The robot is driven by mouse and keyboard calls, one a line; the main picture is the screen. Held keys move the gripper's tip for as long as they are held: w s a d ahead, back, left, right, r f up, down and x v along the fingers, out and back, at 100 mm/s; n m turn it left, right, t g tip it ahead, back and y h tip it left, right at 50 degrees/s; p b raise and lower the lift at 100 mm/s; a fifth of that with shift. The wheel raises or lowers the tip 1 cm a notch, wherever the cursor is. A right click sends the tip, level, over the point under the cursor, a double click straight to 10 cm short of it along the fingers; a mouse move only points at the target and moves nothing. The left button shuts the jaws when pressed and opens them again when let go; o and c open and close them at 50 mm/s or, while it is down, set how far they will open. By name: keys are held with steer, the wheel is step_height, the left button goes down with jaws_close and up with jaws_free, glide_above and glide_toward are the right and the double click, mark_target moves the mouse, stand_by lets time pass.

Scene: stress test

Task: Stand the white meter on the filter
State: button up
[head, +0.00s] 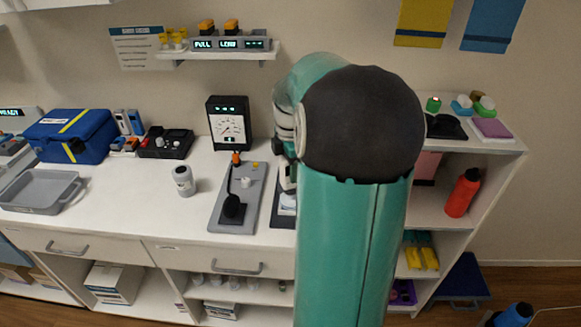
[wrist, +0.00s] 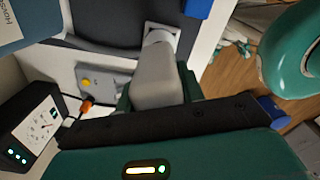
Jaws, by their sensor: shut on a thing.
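My gripper (wrist: 157,92) is shut on a pale grey-white upright body, which I take to be the white meter (wrist: 156,80); its green fingers show at either side. The far end of this body is beside or over a small white square piece (wrist: 176,31) on a dark surface; I cannot tell whether they touch. That piece may be the filter, but I cannot be sure. In the head view my gripper (head: 287,177) is mostly hidden behind my own arm, low over the counter, and the held thing is not clear.
A black dial gauge (head: 229,124) stands at the back of the counter, left of my arm. A grey plate with a black-ended lever (head: 233,207) lies in front of it. A pale jar (head: 183,181) stands further left. A shelf (head: 220,56) hangs above.

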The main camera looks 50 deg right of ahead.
steer(key=shift+f, duration=1.35)
stand_by(0.4)
steer(key=o, duration=1.1)
step_height(320, 180, up, 14)
steer(key=shift+f, duration=0.1)
